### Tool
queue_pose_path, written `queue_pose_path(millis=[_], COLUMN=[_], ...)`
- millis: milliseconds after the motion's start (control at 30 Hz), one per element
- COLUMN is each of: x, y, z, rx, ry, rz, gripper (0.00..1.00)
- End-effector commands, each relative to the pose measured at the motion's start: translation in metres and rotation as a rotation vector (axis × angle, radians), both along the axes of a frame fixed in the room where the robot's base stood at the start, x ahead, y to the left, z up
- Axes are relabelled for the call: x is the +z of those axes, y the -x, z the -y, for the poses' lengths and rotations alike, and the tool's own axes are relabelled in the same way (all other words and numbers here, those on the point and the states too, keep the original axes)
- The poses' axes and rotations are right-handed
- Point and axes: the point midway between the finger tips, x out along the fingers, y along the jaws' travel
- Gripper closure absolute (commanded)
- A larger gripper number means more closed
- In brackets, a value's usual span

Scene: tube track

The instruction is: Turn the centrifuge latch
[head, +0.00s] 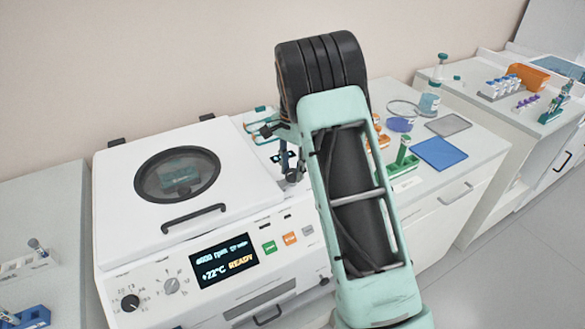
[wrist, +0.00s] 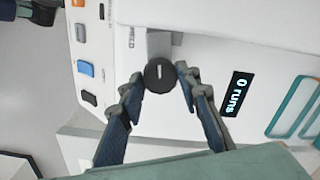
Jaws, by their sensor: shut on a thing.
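The white centrifuge (head: 228,150) stands in the left half of the head view, its lid (head: 125,215) down. In the wrist view, the latch is a round black knob (wrist: 159,75) with a pale mark, in front of a grey block on the white casing (wrist: 210,50). My gripper (wrist: 160,82) is shut on this knob, with one finger on each side. In the head view my gripper (head: 288,168) is at the centrifuge's right side, partly hidden by my arm. The latch cannot be made out there.
The front panel has a lit display (head: 223,261) reading READY, two dials and coloured buttons (head: 290,238). To the right, a bench holds a blue mat (head: 440,153), a grey tray (head: 448,125) and tube racks. A counter with small items lies at the left.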

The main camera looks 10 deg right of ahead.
Motion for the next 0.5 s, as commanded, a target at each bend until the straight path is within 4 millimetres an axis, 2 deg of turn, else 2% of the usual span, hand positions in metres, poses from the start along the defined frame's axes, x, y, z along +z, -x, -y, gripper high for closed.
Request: queue_pose_path(millis=[200, 500], x=[0.0021, 0.0019], y=[-0.0016, -0.0018], z=[0.0002, 0.0001], rx=[-0.111, -0.173], ry=[0.001, 0.001], rz=[0.006, 0.006], gripper=[0.93, 0.93])
